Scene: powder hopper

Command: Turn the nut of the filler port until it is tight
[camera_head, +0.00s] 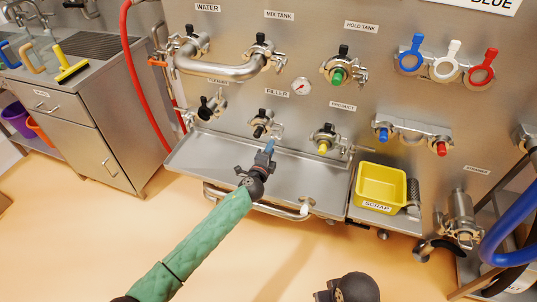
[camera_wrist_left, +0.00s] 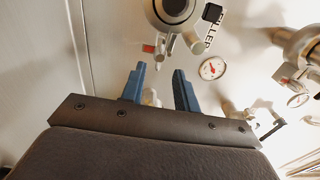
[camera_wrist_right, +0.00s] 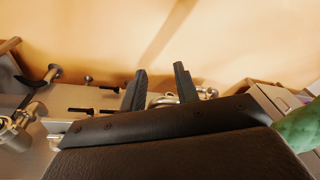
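The filler port (camera_head: 262,124) is a steel port with a dark cap on the panel below the FILLER label. In the left wrist view its round end (camera_wrist_left: 172,10) is at the top edge, partly cut off, with clamp parts and a small nut-like end (camera_wrist_left: 195,43) below it. My left gripper (camera_head: 270,146) is just below and in front of the port. Its blue fingers (camera_wrist_left: 158,74) are apart, with nothing visibly held, and short of the clamp. My right gripper (camera_wrist_right: 161,70) is open and empty, facing the floor and bench area, away from the port.
A steel drip tray (camera_head: 215,157) with a front rail lies under the ports. A yellow scrap bin (camera_head: 381,186) stands right of it. The product port (camera_head: 325,140) is close on the right, a gauge (camera_head: 302,86) above. A red hose (camera_head: 130,70) hangs at left.

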